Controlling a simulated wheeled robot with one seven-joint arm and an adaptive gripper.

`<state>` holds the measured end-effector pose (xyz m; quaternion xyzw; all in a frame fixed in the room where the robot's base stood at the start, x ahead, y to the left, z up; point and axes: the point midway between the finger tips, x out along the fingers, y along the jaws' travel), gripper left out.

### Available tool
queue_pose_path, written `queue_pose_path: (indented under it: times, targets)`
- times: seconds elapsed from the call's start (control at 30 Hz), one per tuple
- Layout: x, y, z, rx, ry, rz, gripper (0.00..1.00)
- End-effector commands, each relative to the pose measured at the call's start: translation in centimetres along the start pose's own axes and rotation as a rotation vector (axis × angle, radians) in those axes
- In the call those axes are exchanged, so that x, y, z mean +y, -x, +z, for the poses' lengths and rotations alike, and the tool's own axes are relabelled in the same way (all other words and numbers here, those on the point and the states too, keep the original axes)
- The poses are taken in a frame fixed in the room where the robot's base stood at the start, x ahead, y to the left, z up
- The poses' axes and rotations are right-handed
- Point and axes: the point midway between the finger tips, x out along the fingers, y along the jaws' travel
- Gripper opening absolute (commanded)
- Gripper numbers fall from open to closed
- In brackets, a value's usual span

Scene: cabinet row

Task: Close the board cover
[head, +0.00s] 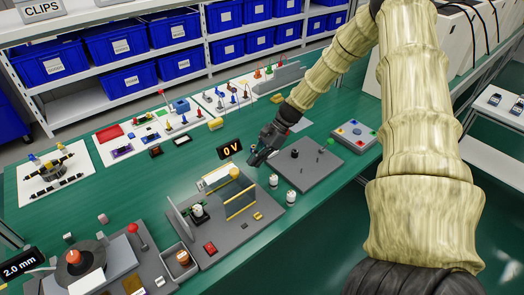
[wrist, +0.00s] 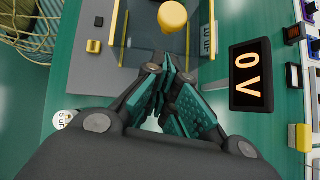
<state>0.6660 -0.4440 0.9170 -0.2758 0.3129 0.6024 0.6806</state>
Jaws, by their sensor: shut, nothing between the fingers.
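The board cover (head: 238,203) is a clear panel with yellow edge strips on the grey board (head: 222,238). It appears raised, but its exact tilt is hard to tell. A round yellow knob (head: 233,172) sits at its upper edge. In the wrist view the clear cover (wrist: 143,38) and its yellow knob (wrist: 172,17) are just beyond my fingertips. My gripper (head: 256,160) is shut and empty, behind and to the right of the knob in the head view. In the wrist view my fingertips (wrist: 168,70) are close to the knob; contact is not visible.
A "0 V" display (head: 230,149) stands close to my gripper. Two small white cylinders (head: 276,181) stand right of the board. A grey plate with a black knob (head: 299,160) lies further right. A grey upright panel (head: 180,222) stands at the board's left.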

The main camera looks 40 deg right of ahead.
Motion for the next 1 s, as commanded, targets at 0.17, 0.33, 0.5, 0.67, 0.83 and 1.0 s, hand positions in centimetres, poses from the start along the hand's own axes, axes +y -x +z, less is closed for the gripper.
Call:
queue_pose_path:
  times: [0.17, 0.33, 0.5, 0.67, 0.83, 1.0]
  targets:
    - [0.0, -1.4, 1.7, -0.002, 0.002, 0.002, 0.00]
    - [0.0, -2.2, 2.3, -0.001, 0.001, 0.000, 0.00]
    - [0.0, -2.4, 2.4, -0.001, 0.002, 0.000, 0.00]
    - [0.0, -2.4, 2.4, -0.001, 0.002, 0.000, 0.00]
    - [0.1, -3.1, 3.2, -0.003, 0.003, 0.001, 0.00]
    - [0.9, -6.1, 6.5, -0.003, 0.003, 0.004, 0.00]
